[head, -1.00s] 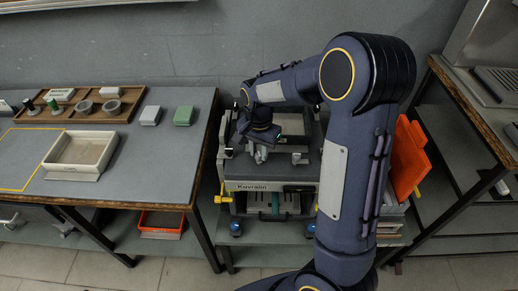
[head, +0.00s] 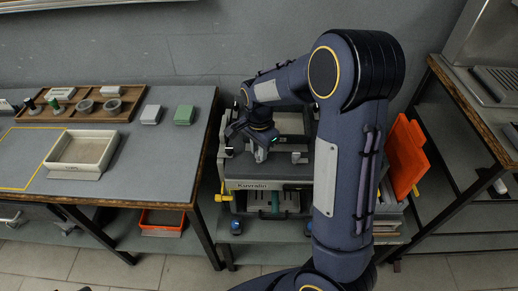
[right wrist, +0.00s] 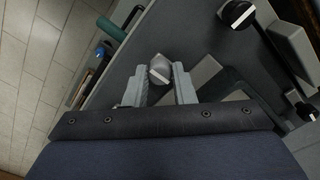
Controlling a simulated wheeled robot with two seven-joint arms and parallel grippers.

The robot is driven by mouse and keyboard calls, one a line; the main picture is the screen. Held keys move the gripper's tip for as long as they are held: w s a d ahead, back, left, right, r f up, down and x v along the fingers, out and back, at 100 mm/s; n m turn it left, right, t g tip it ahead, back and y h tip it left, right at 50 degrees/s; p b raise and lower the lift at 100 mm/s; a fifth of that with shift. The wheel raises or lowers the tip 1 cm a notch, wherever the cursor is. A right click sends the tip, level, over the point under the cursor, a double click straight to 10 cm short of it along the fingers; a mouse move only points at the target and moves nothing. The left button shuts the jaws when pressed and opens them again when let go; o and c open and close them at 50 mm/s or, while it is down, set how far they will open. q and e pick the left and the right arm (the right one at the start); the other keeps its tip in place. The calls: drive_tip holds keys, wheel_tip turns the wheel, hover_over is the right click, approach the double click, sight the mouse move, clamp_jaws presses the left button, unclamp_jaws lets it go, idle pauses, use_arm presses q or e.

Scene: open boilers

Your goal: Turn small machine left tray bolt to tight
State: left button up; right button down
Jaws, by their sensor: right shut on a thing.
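The small machine, labelled Kuvralin (head: 262,185), stands on a low shelf in the middle of the head view. My right arm reaches over it from the right. In the right wrist view, a pale grey bolt head (right wrist: 160,68) sits between the fingers of my right gripper (right wrist: 160,88), which is shut on it. How tight the bolt is cannot be told. My left gripper is not in view.
Two more black-and-white knobs (right wrist: 237,13) show on the machine in the wrist view. A workbench (head: 165,165) with a beige tray (head: 75,165) stands left. An orange panel (head: 404,160) and another bench stand right. Yellow levers stick out at the machine's left.

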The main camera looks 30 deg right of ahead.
drive_tip(key=c, duration=1.2)
unclamp_jaws()
drive_tip(key=shift+r, duration=0.1)
wheel_tip(320, 180, up, 8)
drive_tip(key=shift+f, duration=0.15)
drive_tip(key=shift+s, duration=0.1)
